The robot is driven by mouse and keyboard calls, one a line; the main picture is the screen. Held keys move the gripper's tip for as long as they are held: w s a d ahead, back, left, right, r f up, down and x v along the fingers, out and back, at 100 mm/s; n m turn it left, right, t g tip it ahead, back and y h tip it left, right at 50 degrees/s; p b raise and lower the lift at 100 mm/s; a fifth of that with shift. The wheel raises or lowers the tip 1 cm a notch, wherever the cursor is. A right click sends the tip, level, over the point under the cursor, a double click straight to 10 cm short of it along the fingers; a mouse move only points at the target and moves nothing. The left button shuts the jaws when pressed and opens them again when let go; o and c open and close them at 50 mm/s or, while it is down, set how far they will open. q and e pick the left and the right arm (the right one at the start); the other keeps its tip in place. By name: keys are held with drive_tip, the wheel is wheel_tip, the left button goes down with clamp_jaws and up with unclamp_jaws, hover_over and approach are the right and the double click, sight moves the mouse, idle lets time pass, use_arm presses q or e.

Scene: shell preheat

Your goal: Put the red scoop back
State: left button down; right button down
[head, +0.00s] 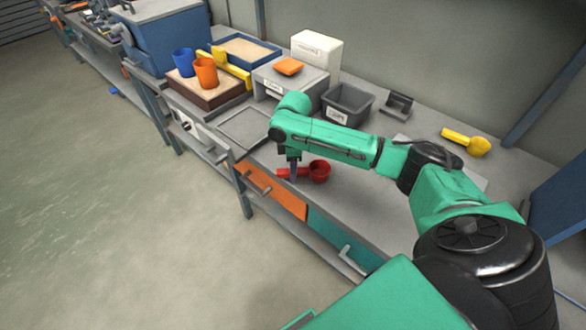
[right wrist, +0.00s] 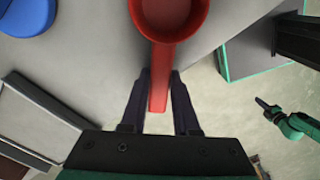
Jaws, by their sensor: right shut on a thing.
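The red scoop (head: 319,171) is near the front edge of the grey bench in the head view, its handle toward the left. My right gripper (head: 292,178) points down and is shut on the handle. In the right wrist view, the handle of the red scoop (right wrist: 172,22) runs between the two dark fingers of my right gripper (right wrist: 160,82), bowl away from the palm. I cannot tell whether the scoop touches the bench. My left gripper (right wrist: 264,104) shows small and dark at the right of the right wrist view; its jaws are too small to read.
A grey frame (head: 247,128) lies left of the scoop. Blue (head: 184,62) and orange (head: 205,72) cups stand farther left. A blue round thing (right wrist: 27,16) shows in the right wrist view.

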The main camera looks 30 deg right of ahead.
drive_tip(key=c, duration=0.7)
unclamp_jaws()
drive_tip(key=shift+o, duration=0.2)
wheel_tip(320, 180, up, 12)
